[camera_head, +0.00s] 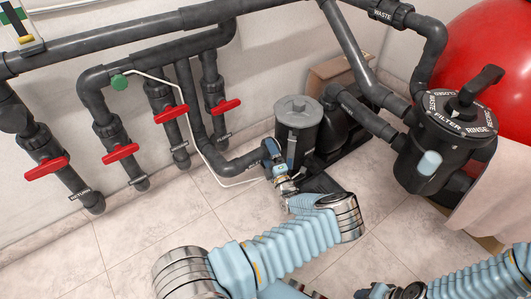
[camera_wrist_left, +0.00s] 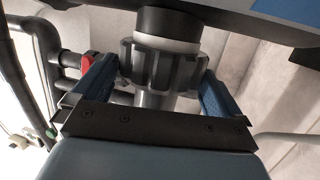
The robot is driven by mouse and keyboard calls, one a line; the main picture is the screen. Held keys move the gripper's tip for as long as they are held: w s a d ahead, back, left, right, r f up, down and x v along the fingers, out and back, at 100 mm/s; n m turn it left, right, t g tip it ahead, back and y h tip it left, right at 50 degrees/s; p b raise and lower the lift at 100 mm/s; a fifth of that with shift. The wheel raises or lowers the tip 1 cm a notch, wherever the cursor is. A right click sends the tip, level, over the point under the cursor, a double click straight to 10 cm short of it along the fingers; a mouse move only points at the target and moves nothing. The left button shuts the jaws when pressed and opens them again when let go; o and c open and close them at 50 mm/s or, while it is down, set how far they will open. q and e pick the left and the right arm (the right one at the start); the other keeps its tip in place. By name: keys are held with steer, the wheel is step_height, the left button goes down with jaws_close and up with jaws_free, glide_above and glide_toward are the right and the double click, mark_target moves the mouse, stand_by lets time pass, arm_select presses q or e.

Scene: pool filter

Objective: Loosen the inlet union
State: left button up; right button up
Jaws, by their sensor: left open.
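The inlet union shows in the left wrist view as a dark grey ribbed nut (camera_wrist_left: 165,66) with a pale ring above it and a lighter pipe below it. My left gripper (camera_head: 273,158) is at the pump's inlet side, where the low grey pipe (camera_head: 238,166) meets the pump (camera_head: 298,122). It is open, with one blue-padded finger on each side of the nut. Narrow gaps seem to show between pads and nut; contact is hard to tell. In the head view the gripper mostly hides the union. My right gripper (camera_head: 392,291) is at the bottom edge, partly cut off.
Red-handled valves (camera_head: 171,113) stand on pipes along the wall at left. A thin white hose (camera_head: 198,140) hangs down to the floor near the gripper. The filter valve (camera_head: 445,135) and red tank (camera_head: 490,50) are at right. The tiled floor (camera_head: 150,235) at left is clear.

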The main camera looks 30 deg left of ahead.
arm_select(q)
steer(key=shift+w, duration=0.15)
steer(key=shift+w+d+f+b, duration=0.2)
steer(key=shift+w+b, duration=0.15)
steer(key=shift+b, duration=0.15)
steer(key=shift+w+d+r, duration=0.1)
steer(key=shift+w+r, duration=0.05)
steer(key=shift+c, duration=0.2)
